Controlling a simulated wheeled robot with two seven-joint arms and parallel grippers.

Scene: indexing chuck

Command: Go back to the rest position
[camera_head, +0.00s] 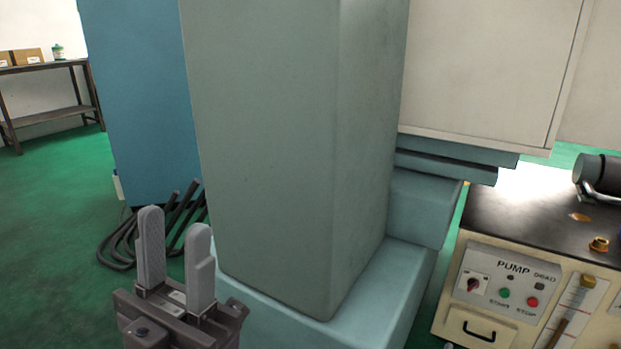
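My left gripper (176,246) shows at the lower left, pointing up, with its two grey fingers apart and nothing between them. It stands in front of the lower left edge of a large grey-green machine column (290,150); I cannot tell whether they touch. No chuck is in view.
A teal machine base (395,290) spreads under the column. At right stands a cream pump unit (505,292) with a dark top. A blue cabinet (145,100) and black cables (122,240) are behind the gripper. A shelf (50,95) stands far left; green floor there is clear.

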